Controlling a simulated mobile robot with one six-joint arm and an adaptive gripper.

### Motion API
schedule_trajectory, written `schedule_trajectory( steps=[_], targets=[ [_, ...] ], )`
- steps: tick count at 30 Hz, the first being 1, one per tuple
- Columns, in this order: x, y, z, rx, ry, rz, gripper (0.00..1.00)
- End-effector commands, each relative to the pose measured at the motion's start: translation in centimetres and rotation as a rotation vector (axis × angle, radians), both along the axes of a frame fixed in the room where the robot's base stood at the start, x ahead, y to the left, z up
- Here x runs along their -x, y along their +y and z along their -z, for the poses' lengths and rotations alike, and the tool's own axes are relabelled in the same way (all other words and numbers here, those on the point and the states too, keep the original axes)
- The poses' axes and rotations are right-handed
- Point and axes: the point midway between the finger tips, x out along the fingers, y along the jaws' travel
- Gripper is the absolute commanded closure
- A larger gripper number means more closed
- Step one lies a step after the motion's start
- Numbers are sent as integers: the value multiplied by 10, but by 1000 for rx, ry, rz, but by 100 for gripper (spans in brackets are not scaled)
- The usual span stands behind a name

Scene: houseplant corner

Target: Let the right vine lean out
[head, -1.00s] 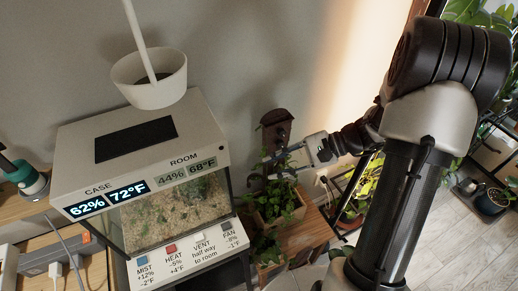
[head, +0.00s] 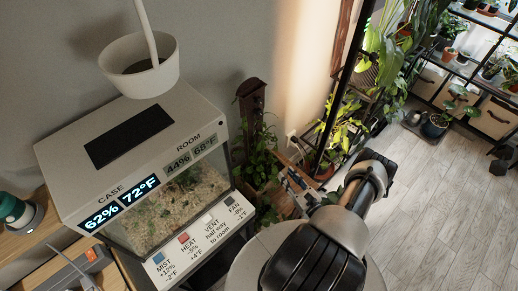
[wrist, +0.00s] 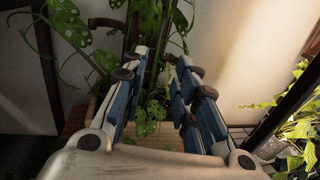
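A leafy vine with holed leaves (head: 258,138) grows by a dark brown support (head: 251,98) in a corner between the glass case and a black-framed shelf. In the wrist view, holed leaves hang at the top left (wrist: 70,22), and more vine (wrist: 152,112) shows between and beyond my fingers. My gripper (wrist: 163,62) is open, with its blue-lined fingers apart. In the head view my gripper (head: 290,180) is low beside the vine's right side, partly hidden by my arm. I cannot tell whether a stem touches a finger.
The glass case (head: 165,215) with 62% and 72°F readouts stands left of the vine. A white pot (head: 140,68) hangs above it. The black shelf frame (head: 345,85) with plants stands close on the right. Open wooden floor (head: 440,200) lies further right.

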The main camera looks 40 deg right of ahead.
Motion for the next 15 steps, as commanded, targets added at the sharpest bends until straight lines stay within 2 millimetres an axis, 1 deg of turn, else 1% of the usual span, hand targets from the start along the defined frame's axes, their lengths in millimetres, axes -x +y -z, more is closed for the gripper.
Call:
schedule_trajectory(
  steps=[2, 5, 8, 15],
  targets=[
    [-5, -1, 1, 0, 0, 3, 73],
    [-18, -1, 1, 2, 0, -2, 73],
    [-38, -3, 1, 2, -1, -5, 73],
    [-91, -8, 1, 2, -2, -6, 73]
  ],
)
